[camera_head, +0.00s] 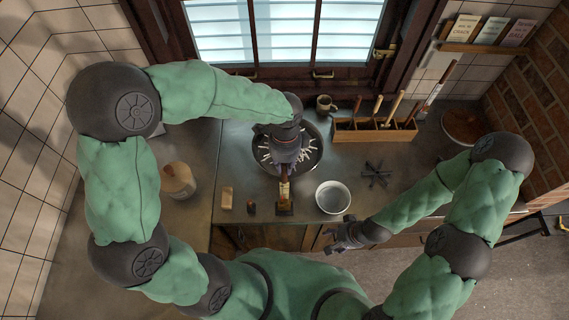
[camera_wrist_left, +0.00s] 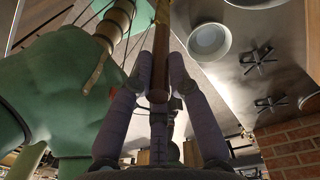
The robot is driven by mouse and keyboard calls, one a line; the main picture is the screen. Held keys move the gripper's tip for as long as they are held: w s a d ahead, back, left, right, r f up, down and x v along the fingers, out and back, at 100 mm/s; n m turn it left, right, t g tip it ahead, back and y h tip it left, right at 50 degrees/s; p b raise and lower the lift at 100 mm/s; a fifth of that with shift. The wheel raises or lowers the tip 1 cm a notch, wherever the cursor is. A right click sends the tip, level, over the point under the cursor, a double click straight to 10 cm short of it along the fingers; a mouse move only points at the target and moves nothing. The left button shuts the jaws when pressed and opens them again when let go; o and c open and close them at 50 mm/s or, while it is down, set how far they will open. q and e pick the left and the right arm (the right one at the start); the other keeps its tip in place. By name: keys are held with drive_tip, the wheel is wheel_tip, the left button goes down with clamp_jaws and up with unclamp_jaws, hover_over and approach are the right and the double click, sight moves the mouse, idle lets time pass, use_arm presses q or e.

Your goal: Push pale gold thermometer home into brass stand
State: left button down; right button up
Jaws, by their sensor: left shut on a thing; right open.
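The pale gold thermometer (camera_head: 284,187) is a slim piece below my left gripper in the head view, in line with the brass stand (camera_head: 284,209) at the counter's front edge. My left gripper (camera_head: 284,172) is shut on it from above. In the left wrist view my left gripper (camera_wrist_left: 160,62) has its fingers on either side of a brown and gold rod (camera_wrist_left: 158,90), the thermometer. The gripper hides part of it in the head view, and I cannot tell how deep it sits in the stand. My right gripper (camera_head: 343,234) is open and empty, off the counter's front edge.
A dark round basin (camera_head: 314,152) with white sticks lies behind the stand. A white bowl (camera_head: 333,197) stands to its right, and a tan block (camera_head: 226,198) and small dark item (camera_head: 251,208) to its left. A wooden rack (camera_head: 375,132) stands at the back.

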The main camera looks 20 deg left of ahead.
use_arm(q)
drive_tip(key=shift+f, duration=0.2)
idle(0.6)
drive_tip(key=c, duration=1.1)
unclamp_jaws()
drive_tip(key=r, duration=1.2)
drive_tip(key=shift+w, duration=0.3)
